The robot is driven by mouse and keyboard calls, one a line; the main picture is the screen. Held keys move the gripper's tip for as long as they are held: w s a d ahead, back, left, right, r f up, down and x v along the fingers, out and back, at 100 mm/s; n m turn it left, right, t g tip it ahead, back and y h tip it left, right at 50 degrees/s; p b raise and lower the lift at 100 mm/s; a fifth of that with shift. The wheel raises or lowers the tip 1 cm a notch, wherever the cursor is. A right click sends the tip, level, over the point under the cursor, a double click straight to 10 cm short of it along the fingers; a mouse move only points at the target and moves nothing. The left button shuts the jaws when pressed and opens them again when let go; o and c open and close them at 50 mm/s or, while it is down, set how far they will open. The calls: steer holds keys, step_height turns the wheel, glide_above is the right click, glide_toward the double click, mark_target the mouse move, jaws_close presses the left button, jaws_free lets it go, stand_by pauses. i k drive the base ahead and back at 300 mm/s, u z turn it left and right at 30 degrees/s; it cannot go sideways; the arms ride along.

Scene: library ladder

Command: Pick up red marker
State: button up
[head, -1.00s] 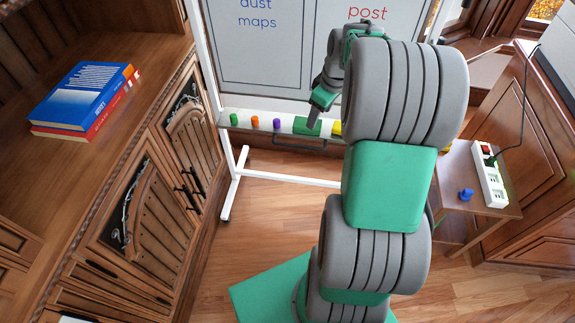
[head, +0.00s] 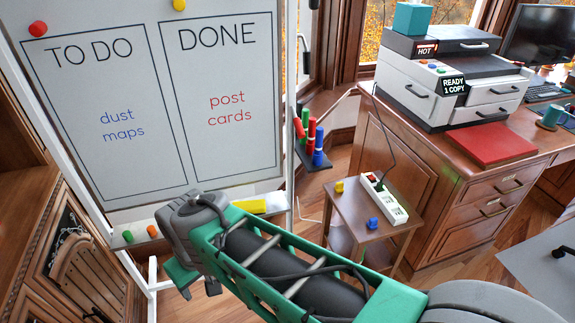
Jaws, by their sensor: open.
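The red marker (head: 299,128) stands upright in a small dark holder (head: 309,158) at the right edge of the whiteboard. Green and blue markers (head: 318,145) stand close beside it, and the small red parts among them are hard to tell apart. My gripper (head: 197,289) is at the lower left, below the board's tray, partly hidden behind my arm. It is open and holds nothing that I can see. It is well apart from the marker, to the left and lower in the picture.
The whiteboard (head: 150,170) has a tray with green and orange (head: 152,231) pieces and a yellow block (head: 250,207). A small side table (head: 350,212) carries a power strip (head: 384,198) and a blue piece. A desk with a printer (head: 445,80) stands right. Floor shows between them.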

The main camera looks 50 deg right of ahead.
mark_target(311, 121)
steer(key=z, duration=1.6)
